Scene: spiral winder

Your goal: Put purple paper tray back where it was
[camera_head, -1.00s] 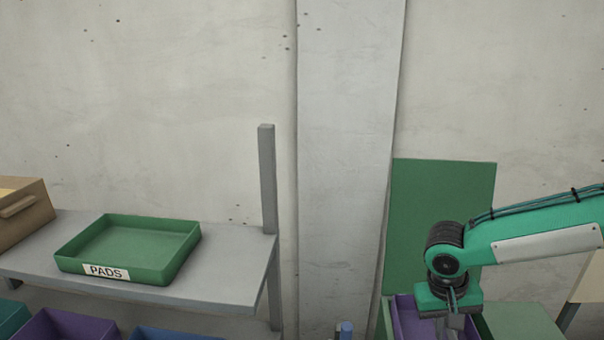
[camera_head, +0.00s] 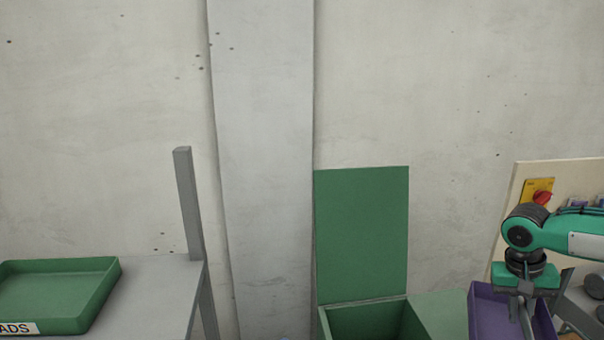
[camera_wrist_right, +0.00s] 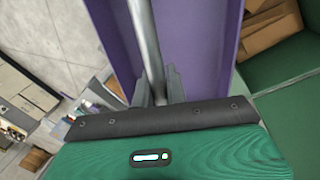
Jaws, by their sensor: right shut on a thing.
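The purple paper tray (camera_head: 491,310) is at the lower right of the head view, its lower part cut off by the frame edge. My right gripper (camera_head: 524,310) points down into it and is shut on a grey bar that runs along the tray. In the right wrist view the purple tray (camera_wrist_right: 207,55) fills the upper middle, with the bar between the fingers of my gripper (camera_wrist_right: 160,88). The tray's underside is hidden, so I cannot tell what it rests on. My left gripper is out of view.
A green box (camera_head: 372,320) with a raised lid (camera_head: 362,235) stands left of the purple tray. A panel with a red switch (camera_head: 541,197) stands behind my right arm. Brown cartons (camera_wrist_right: 270,25) show in the wrist view.

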